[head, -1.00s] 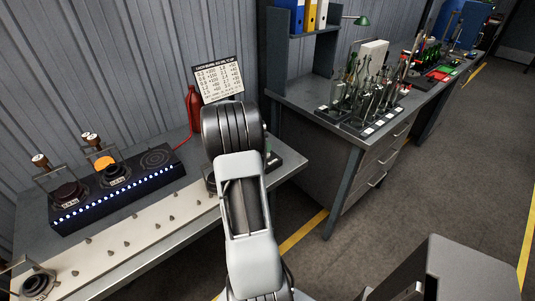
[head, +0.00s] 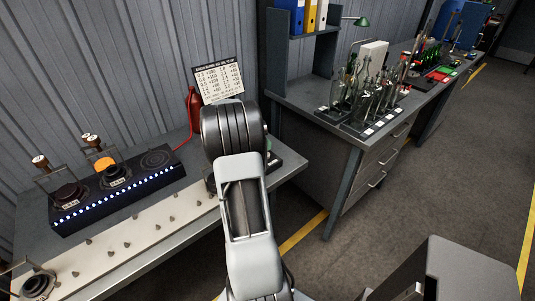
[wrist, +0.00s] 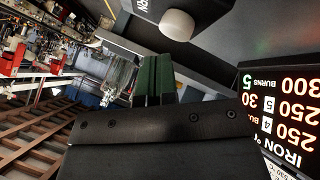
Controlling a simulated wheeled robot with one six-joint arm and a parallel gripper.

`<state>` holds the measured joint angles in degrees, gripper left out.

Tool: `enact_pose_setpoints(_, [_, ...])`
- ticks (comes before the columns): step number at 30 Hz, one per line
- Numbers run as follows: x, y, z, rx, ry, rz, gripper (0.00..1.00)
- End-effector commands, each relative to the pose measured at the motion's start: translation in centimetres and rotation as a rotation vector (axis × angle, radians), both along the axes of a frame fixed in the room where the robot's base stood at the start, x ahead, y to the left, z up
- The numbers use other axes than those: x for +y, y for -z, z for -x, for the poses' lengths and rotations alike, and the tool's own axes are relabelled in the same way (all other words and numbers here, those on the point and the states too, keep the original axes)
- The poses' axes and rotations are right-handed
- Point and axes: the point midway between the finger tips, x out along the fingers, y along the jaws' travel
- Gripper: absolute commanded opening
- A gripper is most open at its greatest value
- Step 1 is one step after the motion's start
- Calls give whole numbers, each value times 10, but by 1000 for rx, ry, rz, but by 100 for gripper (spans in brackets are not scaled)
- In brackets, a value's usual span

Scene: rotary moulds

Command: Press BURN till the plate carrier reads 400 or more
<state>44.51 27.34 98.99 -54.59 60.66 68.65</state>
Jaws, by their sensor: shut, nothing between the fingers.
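In the wrist view my gripper (wrist: 153,80) shows as two green-faced fingers side by side, shut and empty. A round white button (wrist: 177,25) stands on a dark panel at the top, just beyond the fingertips. Lettering beside it is cut off and ends in "RN". I cannot tell whether the fingers touch it. A lit black display (wrist: 282,120) at the right is upside down and partly cut off. It shows "IRON", "250", "300" and "BURNS 5". I cannot tell which figure belongs to the plate carrier. In the head view my arm hides the gripper and the button.
A dark burner unit (head: 118,188) with blue lights stands on the left bench, behind a pale strip (head: 130,240) with small pegs. A red bottle (head: 194,108) and a printed chart (head: 218,80) are near the wall. A bottle rack (head: 345,122) stands on the right bench.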

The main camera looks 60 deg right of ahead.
Motion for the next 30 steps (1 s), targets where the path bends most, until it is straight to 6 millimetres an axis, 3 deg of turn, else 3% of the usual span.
enact_pose_setpoints(8, [0,-3,0,0,-1,1,0])
enact_pose_setpoints(24, [0,-48,0,-1,1,2,0])
enact_pose_setpoints(30, [0,-50,0,0,0,0,0])
